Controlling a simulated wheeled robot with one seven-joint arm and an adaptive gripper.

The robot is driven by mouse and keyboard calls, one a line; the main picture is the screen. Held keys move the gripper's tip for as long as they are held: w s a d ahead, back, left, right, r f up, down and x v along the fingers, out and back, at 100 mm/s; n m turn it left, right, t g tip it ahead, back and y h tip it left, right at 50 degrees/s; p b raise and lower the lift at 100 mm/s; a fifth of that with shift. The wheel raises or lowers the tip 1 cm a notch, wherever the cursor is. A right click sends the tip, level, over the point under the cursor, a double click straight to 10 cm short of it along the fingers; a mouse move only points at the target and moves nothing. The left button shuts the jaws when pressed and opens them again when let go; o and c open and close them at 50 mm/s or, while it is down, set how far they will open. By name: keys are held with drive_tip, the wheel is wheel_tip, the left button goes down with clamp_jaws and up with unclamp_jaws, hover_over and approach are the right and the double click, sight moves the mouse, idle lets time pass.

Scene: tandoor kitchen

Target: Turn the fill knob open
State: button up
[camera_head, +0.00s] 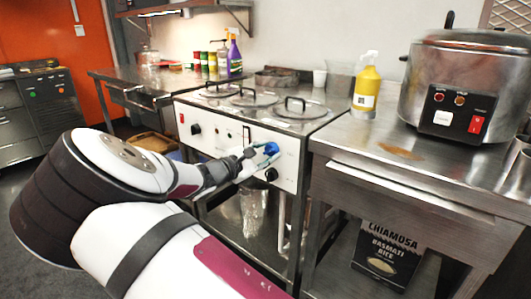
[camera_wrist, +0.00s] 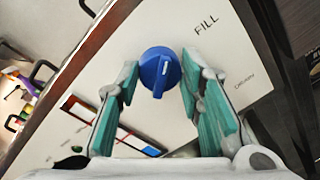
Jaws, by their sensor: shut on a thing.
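The blue fill knob (camera_head: 271,148) is on the white front panel of the steamer counter (camera_head: 228,140). In the wrist view the knob (camera_wrist: 152,72) lies between my two teal-padded fingers, under the printed word FILL. A pale pointer line shows on the right part of its face. My gripper (camera_head: 257,156) reaches the panel from the left, and in the wrist view my gripper (camera_wrist: 160,80) is shut on the knob. The exact contact of the pads is partly hidden.
A black knob (camera_head: 271,174) sits just below the blue one. Lidded wells (camera_head: 295,108) with handles are on top. A yellow spray bottle (camera_head: 367,88) and a large rice cooker (camera_head: 465,90) stand on the right table (camera_head: 350,140). The word DRAIN shows right of the knob.

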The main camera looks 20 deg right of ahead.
drive_tip(key=m+b, duration=0.1)
drive_tip(key=m, duration=0.2)
drive_tip(key=shift+f+b, duration=0.2)
drive_tip(key=shift+b, duration=0.1)
drive_tip(key=shift+s+m+b, duration=0.1)
drive_tip(key=shift+m+b, duration=1.2)
drive_tip(key=shift+m, duration=0.4)
drive_tip(key=o, duration=1.2)
drive_tip(key=shift+r, duration=0.1)
drive_tip(key=v, duration=1.1)
drive_tip(key=shift+s+a+r, duration=0.1)
drive_tip(key=shift+s+a, duration=0.1)
drive_tip(key=shift+s, duration=0.2)
